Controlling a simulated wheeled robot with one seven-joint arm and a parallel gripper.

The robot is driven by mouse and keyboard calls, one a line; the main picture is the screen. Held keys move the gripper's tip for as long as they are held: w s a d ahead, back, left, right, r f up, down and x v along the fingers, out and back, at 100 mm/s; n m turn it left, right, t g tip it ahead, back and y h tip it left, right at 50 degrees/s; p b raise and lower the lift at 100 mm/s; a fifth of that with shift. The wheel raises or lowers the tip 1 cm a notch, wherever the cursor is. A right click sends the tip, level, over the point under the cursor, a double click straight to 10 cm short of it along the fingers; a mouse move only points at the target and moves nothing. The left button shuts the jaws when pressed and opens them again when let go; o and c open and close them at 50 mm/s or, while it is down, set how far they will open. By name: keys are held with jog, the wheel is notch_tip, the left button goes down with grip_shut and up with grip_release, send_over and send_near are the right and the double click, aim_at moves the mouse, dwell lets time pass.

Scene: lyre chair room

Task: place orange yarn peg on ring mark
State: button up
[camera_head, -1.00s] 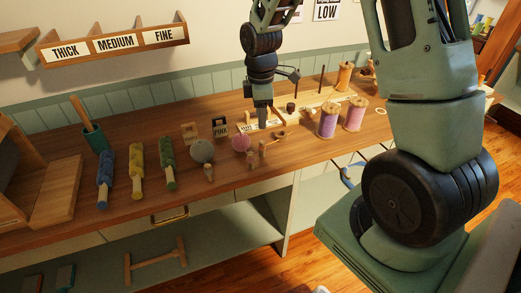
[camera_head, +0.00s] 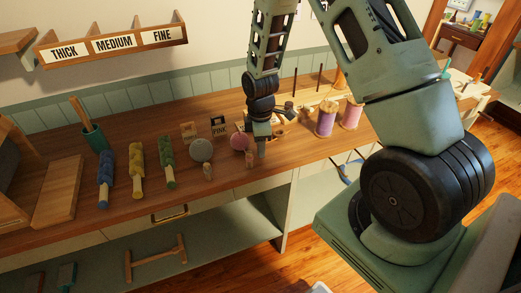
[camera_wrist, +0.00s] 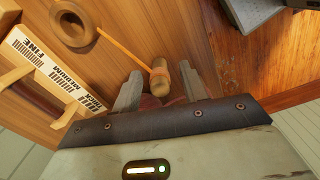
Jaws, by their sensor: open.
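A short wooden peg with an orange band (camera_wrist: 160,78) shows in the wrist view, between the tips of my open gripper (camera_wrist: 160,90). A thin orange strand runs from it to a round, ring-like wooden piece (camera_wrist: 74,24). I cannot tell whether the fingers touch the peg. I cannot make out the ring mark with certainty.
Purple (camera_head: 326,118) and pink (camera_head: 351,114) spools stand right. A FINE/MEDIUM label board (camera_wrist: 48,66) lies left in the wrist view. The table's front edge is close.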

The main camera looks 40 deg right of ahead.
grip_shut()
